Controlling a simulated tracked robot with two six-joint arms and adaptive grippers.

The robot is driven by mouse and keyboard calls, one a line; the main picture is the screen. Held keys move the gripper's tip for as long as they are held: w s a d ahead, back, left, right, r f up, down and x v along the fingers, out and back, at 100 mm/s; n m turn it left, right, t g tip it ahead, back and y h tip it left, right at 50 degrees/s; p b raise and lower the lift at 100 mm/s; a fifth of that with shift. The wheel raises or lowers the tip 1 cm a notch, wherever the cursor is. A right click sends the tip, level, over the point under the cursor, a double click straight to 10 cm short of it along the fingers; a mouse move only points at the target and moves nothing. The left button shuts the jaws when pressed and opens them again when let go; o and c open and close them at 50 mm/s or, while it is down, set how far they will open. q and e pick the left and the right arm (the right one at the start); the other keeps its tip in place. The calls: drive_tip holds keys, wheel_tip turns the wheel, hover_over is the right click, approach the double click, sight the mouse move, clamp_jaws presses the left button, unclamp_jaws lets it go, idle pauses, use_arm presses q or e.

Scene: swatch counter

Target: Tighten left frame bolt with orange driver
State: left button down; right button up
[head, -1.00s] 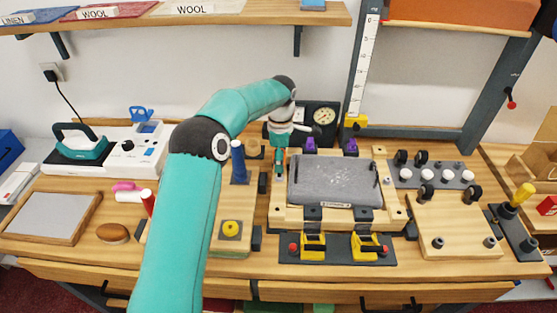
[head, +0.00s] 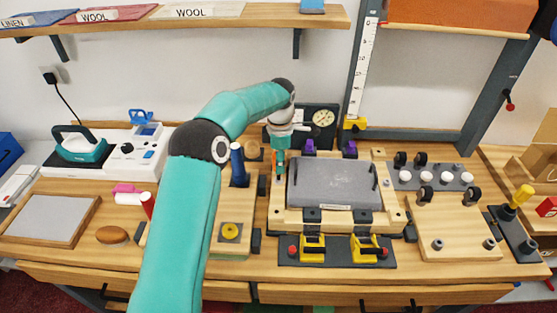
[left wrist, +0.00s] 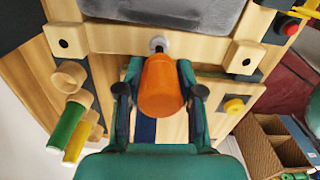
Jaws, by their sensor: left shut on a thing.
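The orange driver (left wrist: 160,88) is held between the two fingers of my left gripper (left wrist: 160,92), which is shut on its handle. In the left wrist view the driver's far end meets or nearly meets a pale metal bolt (left wrist: 158,43) on the side of the wooden frame (left wrist: 110,38); contact is unclear. In the head view my left gripper (head: 279,153) is at the left side of the wooden frame (head: 290,218), and largely hides the driver and bolt. My right gripper is not in view.
A grey pad (head: 335,182) lies in the frame. Yellow clamps (head: 312,247) stand in front of it. A block with a blue handle (head: 238,160) is left of the frame, and a dial gauge (head: 323,117) is behind. The wrist view shows green and yellow cylinders (left wrist: 67,128) nearby.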

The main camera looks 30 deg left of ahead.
use_arm(q)
drive_tip(key=m, duration=0.6)
drive_tip(key=shift+s, duration=0.1)
drive_tip(key=m, duration=0.7)
drive_tip(key=shift+s+f, duration=0.1)
drive_tip(key=shift+s, duration=0.05)
drive_tip(key=c, duration=1)
unclamp_jaws()
drive_tip(key=n, duration=0.2)
drive_tip(key=shift+n, duration=0.4)
drive_tip(key=n, duration=0.4)
drive_tip(key=shift+w+n, duration=0.2)
drive_tip(key=shift+n, duration=0.1)
drive_tip(key=n, duration=0.7)
drive_tip(key=shift+w+b, duration=0.1)
drive_tip(key=shift+b, duration=0.25)
